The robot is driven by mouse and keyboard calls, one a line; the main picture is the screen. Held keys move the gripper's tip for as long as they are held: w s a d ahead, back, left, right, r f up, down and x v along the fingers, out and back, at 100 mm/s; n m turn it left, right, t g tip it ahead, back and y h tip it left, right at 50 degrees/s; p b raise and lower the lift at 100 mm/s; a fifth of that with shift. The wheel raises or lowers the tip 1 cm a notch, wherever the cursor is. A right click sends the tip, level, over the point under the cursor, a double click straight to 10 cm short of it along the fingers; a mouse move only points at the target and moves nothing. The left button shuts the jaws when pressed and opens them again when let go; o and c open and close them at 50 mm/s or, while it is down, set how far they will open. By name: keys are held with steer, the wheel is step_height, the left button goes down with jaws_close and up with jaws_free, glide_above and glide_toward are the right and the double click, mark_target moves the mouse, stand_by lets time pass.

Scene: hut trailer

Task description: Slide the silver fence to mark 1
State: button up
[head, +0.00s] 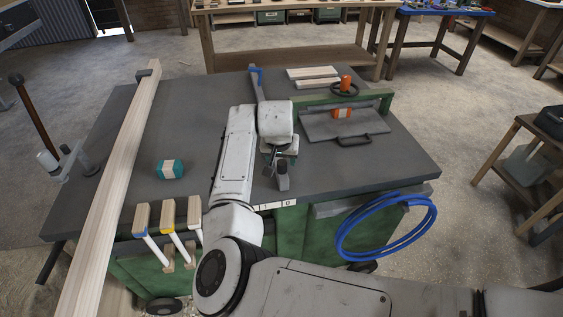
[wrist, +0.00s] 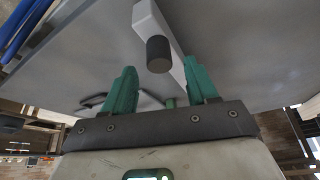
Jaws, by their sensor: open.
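The silver fence is a long pale bar across the grey table (head: 400,160). In the head view its blue-tipped far end (head: 257,78) shows behind my arm, and a grey block with a knob (head: 282,176) shows at the near edge; my arm hides the middle. In the wrist view the fence (wrist: 148,18) carries a dark round knob (wrist: 158,55). A white scale strip (head: 275,205) with small figures, seemingly 1 and 0, lies at the table's near edge. My gripper (head: 285,156) is open above the fence, its green fingers (wrist: 162,85) either side of the knob's line, apparently not touching.
A long wooden plank (head: 125,150) lies along the left. A teal-and-white block (head: 171,169) sits left of my arm. A grey plate with handle (head: 340,120) and an orange-topped handwheel (head: 345,86) are right. Blue hose (head: 388,228) hangs at the front right.

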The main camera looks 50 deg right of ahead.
mark_target(282, 162)
steer(key=shift+x, duration=1.9)
steer(key=shift+c, duration=0.3)
jaws_close()
